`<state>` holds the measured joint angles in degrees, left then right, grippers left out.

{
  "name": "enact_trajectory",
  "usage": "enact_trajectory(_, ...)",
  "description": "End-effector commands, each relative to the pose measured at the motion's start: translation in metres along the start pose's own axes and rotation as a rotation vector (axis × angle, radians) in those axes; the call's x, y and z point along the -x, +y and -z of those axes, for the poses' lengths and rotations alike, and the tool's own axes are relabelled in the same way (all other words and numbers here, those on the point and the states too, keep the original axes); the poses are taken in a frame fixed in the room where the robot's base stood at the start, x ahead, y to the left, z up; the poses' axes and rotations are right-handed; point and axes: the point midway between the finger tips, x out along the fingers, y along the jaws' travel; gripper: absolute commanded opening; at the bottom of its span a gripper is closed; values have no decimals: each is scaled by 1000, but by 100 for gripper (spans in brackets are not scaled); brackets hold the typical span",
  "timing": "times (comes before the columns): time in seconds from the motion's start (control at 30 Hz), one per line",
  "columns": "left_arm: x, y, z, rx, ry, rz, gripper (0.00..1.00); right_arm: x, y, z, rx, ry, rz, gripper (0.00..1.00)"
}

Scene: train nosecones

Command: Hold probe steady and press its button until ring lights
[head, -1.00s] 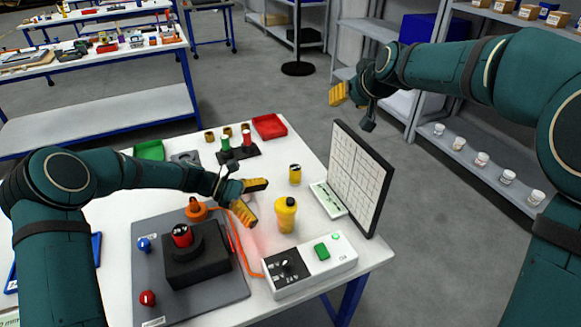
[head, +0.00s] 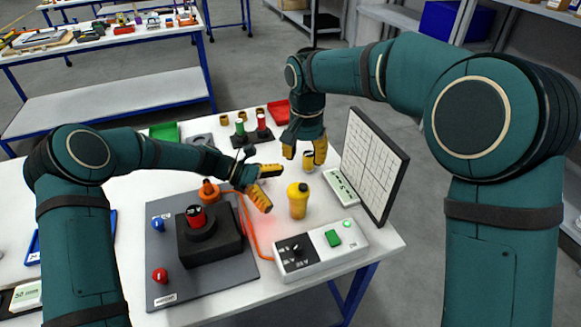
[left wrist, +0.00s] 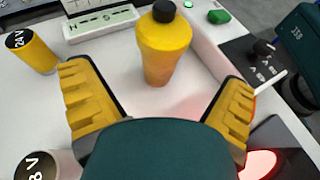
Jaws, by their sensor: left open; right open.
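A yellow bottle-shaped object (head: 299,203) stands upright on the white table; I cannot tell whether it is the probe. In the left wrist view it (left wrist: 165,50) shows a dark cap and stands ahead between the fingers, untouched. An orange piece (head: 208,190) with an orange cable sits left of my left gripper. My left gripper (head: 268,187) is open and empty, pointing at the yellow object. My right gripper (head: 305,154) is open, pointing down over a small yellow cylinder (head: 308,164). No lit ring is clearly visible; a red glow (left wrist: 262,162) shows at lower right in the wrist view.
A white control box (head: 320,248) with knob, green button and green lamp stands at the front. A grey board (head: 165,280) carries a black block (head: 210,248) with a red-topped part. A gridded panel (head: 370,160) stands upright at right. Red and green trays lie behind.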

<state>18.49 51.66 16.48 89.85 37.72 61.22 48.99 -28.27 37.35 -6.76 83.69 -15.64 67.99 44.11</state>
Motion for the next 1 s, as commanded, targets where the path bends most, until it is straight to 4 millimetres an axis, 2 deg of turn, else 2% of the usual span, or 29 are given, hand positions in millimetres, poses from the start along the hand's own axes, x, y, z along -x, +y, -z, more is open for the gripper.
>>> enact_trajectory(0.4,-56,-1,-1,0,-2,3,100,0,0,0,1,1,2,46)
enact_trajectory(0.6,-67,0,0,0,-1,2,100,0,0,0,1,1,3,46)
enact_trajectory(0.87,-68,0,0,0,-1,1,100,0,0,0,2,1,3,46)
enact_trajectory(1.0,-68,0,0,0,-1,1,51,0,0,0,2,1,3,46)
